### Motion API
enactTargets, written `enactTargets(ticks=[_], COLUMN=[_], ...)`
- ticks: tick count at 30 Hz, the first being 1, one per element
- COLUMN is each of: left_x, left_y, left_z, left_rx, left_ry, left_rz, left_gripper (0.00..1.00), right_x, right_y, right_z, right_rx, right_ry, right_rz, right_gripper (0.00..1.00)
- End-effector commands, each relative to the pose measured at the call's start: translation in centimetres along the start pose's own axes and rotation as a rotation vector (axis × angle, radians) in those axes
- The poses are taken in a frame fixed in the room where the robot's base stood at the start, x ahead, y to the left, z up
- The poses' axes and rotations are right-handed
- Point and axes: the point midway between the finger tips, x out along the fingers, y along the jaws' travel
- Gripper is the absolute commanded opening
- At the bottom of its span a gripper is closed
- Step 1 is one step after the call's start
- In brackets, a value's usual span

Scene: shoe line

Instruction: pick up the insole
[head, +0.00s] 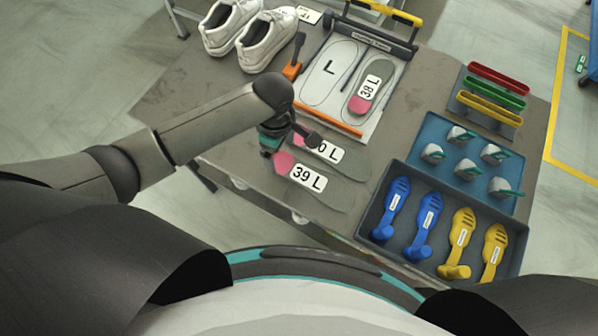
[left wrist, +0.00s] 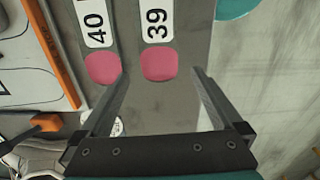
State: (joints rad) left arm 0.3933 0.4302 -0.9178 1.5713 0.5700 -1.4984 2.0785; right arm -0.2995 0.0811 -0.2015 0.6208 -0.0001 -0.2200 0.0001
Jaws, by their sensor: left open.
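The insole labelled 39 L (head: 335,191) lies flat on the grey table, grey with a pink heel. The insole labelled 40 L (head: 348,158) lies beside it, its first digit hidden by my gripper in the head view. A third insole, 38 L (head: 371,88), lies on the white board's right outline. My left gripper (head: 291,141) is open and empty near the pink heels of the table pair. In the left wrist view, the 39 insole's heel (left wrist: 158,64) shows between the open fingertips (left wrist: 157,75); the 40 insole's heel (left wrist: 103,67) is by the left finger. My right gripper is out of view.
The white board (head: 316,105) has an empty left outline marked L and an orange bar along its front. White shoes (head: 265,40) stand at the back left. A dark tray (head: 448,204) of blue and yellow shoe trees stands right of the insoles.

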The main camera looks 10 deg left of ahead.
Motion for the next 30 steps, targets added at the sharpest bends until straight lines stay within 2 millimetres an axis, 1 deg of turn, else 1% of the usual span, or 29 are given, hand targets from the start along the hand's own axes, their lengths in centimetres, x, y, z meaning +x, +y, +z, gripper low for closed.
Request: enactTargets(ticks=[2, 6, 10, 13, 20, 30], left_x=[0.7, 3.0, 4.6, 5.2, 5.1, 5.1], left_y=[0.0, 0.1, 0.1, 0.1, 0.1, 0.1], left_z=[0.0, -0.1, 0.0, 0.0, 0.0, 0.0], left_rx=[0.001, 0.000, 0.001, 0.001, 0.002, 0.001], left_ry=[0.000, 0.001, 0.001, 0.000, 0.000, 0.000], left_rz=[-0.001, -0.001, -0.001, 0.000, 0.001, 0.001], left_gripper=[1.00, 1.00, 1.00, 1.00, 0.99, 0.61], right_x=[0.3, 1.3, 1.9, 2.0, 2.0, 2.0], right_y=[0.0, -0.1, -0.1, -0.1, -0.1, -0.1], right_z=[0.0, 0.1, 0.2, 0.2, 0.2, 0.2], right_rx=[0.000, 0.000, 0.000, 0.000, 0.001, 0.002], right_ry=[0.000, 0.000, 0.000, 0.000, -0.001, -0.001], right_rz=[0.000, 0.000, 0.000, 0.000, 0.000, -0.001], right_gripper=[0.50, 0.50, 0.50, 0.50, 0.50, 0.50])
